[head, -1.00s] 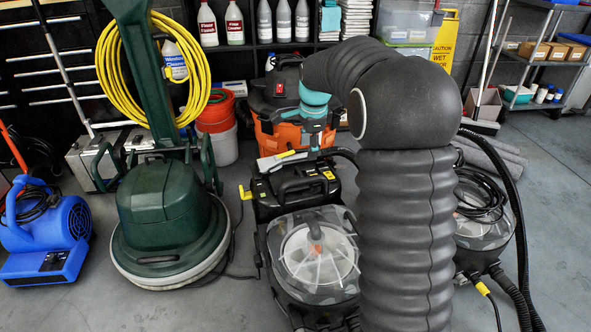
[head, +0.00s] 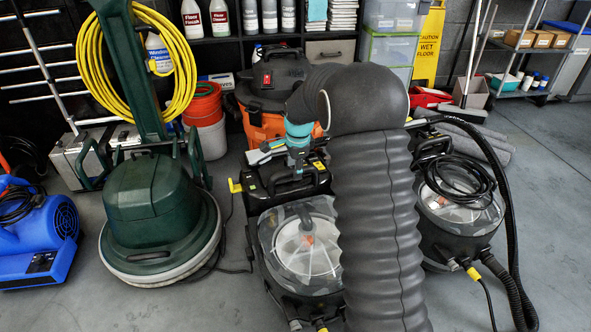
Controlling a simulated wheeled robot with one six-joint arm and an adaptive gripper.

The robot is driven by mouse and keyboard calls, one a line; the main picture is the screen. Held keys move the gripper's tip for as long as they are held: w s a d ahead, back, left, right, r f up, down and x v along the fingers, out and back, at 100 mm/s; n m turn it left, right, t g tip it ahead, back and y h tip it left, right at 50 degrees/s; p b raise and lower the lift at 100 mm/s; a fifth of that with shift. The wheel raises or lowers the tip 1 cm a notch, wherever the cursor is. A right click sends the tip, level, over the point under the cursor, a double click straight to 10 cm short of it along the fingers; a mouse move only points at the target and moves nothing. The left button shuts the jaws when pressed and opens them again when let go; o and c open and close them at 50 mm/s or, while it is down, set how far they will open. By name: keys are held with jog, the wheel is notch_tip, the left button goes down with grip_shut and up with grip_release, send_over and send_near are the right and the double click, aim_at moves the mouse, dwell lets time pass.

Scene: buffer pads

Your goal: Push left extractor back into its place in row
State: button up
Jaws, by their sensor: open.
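The left extractor (head: 302,246) is a black machine with a clear domed front and yellow trim, standing on the floor in the middle of the head view. The right extractor (head: 458,222), with a coiled black hose on top, stands to its right, farther back. My grey bellows arm covers the left extractor's right side and part of the gap between the two. The arm bends down at a teal wrist, and my gripper (head: 293,162) is low over the back top of the left extractor. Its fingers are small and partly hidden; I cannot tell whether they touch the machine.
A green floor polisher (head: 155,215) with a yellow cord stands left of the left extractor, and a blue blower (head: 38,235) is farther left. An orange-and-black vacuum (head: 268,95) stands behind. Hoses and cables lie at the right extractor. Grey floor is open at far right.

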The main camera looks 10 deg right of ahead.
jog(key=shift+f, duration=0.45)
